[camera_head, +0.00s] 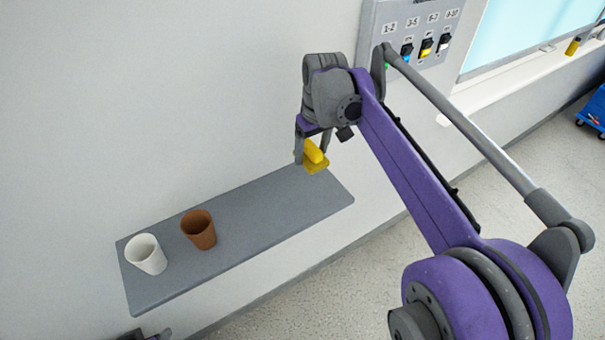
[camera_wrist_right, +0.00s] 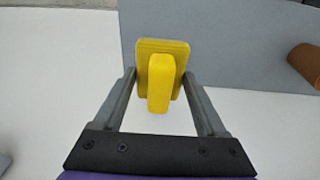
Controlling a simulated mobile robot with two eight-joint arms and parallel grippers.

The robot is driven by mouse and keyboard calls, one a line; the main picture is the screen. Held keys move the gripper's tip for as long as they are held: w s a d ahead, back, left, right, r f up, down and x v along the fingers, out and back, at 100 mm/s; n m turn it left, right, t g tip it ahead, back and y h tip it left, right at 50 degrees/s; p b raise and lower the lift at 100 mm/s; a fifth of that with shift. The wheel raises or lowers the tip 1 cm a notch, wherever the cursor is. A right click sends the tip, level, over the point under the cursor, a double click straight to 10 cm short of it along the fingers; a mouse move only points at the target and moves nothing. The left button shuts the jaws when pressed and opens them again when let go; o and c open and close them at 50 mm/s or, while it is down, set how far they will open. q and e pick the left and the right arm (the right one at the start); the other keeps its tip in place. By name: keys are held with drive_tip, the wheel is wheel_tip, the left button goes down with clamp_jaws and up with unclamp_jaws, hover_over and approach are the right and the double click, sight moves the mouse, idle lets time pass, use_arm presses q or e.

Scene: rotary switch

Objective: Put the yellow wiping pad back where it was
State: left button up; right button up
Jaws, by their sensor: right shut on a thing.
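The yellow wiping pad (camera_head: 316,161) has a flat base and a raised block handle. My right gripper (camera_head: 313,147) is shut on it near the right end of the grey wall shelf (camera_head: 270,207). In the right wrist view the pad (camera_wrist_right: 160,72) sits between the two fingers of the gripper (camera_wrist_right: 159,78), overlapping the shelf's edge (camera_wrist_right: 230,45). I cannot tell how large the gap between pad and shelf is.
A white cup (camera_head: 146,255) and a brown cup (camera_head: 199,230) stand on the left part of the shelf. The shelf's right part is bare. A grey switch panel (camera_head: 415,35) hangs on the wall behind my right arm. A window ledge (camera_head: 530,80) lies to its right.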

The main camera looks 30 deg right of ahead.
hover_over(311, 187)
drive_tip(key=s, duration=0.1)
wheel_tip(311, 187, down, 5)
drive_tip(key=shift+f, duration=0.1)
drive_tip(key=f, duration=0.4)
drive_tip(key=shift+w, duration=0.25)
drive_tip(key=shift+f, duration=0.1)
use_arm(q)
drive_tip(key=shift+s+f, duration=0.3)
drive_tip(key=shift+s, duration=0.25)
use_arm(e)
drive_tip(key=shift+f, duration=0.1)
drive_tip(key=shift+f+b, duration=0.15)
drive_tip(key=shift+b, duration=0.2)
use_arm(q)
drive_tip(key=shift+f, duration=0.1)
use_arm(e)
drive_tip(key=o, duration=1.2)
drive_tip(key=shift+o, duration=0.2)
